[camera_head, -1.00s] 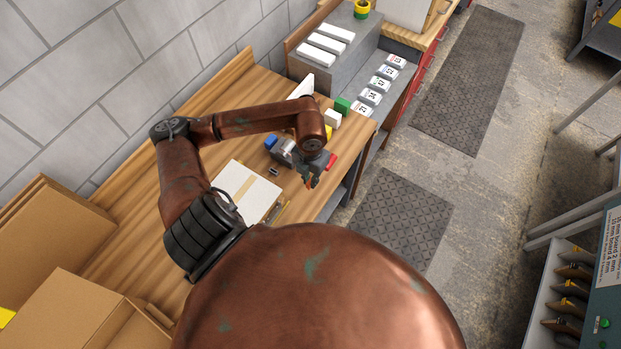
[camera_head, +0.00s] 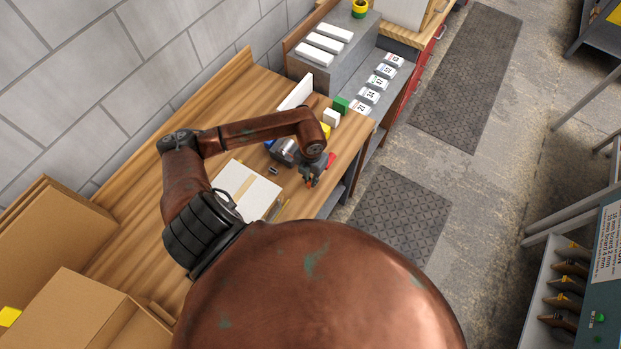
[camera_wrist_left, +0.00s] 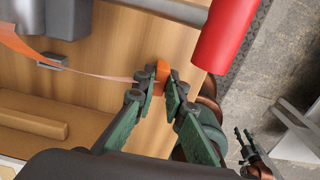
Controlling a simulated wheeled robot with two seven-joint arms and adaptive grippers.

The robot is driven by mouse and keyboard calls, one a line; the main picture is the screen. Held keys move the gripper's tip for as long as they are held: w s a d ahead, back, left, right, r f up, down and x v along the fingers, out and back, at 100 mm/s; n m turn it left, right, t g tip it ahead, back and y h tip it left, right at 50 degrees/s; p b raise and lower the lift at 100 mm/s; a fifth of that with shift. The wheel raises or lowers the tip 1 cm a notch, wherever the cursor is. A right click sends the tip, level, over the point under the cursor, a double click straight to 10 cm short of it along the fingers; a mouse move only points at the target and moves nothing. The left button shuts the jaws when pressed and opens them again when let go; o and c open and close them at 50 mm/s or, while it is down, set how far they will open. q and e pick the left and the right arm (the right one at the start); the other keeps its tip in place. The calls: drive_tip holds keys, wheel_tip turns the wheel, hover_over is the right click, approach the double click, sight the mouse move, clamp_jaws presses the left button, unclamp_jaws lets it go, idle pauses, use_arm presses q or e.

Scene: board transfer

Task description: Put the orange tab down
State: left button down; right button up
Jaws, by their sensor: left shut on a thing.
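The orange tab (camera_wrist_left: 162,71) shows in the left wrist view as a small block between the fingertips of my left gripper (camera_wrist_left: 167,88). The gripper is shut on it, above or at the wooden bench; I cannot tell whether the tab touches the wood. A thin translucent orange strip (camera_wrist_left: 75,67) runs from the left towards the tab. In the head view my left gripper (camera_head: 310,182) is over the bench's front edge, and the tab is too small to make out clearly. My right gripper (camera_wrist_left: 244,143) appears small at the lower right of the wrist view; its opening is unclear.
A red cylinder (camera_wrist_left: 224,36) is close beside the fingers. A pale carton (camera_head: 262,196) with a tan stripe lies on the bench (camera_head: 215,120), left of the gripper. Green (camera_head: 340,104) and white (camera_head: 331,117) blocks stand behind. The bench's left part is partly clear.

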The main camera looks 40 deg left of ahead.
use_arm(q)
drive_tip(key=c, duration=2)
unclamp_jaws()
drive_tip(key=shift+r, duration=0.1)
drive_tip(key=shift+r, duration=0.25)
wheel_tip(320, 180, up, 12)
drive_tip(key=shift+f+b, duration=0.2)
drive_tip(key=shift+b, duration=0.6)
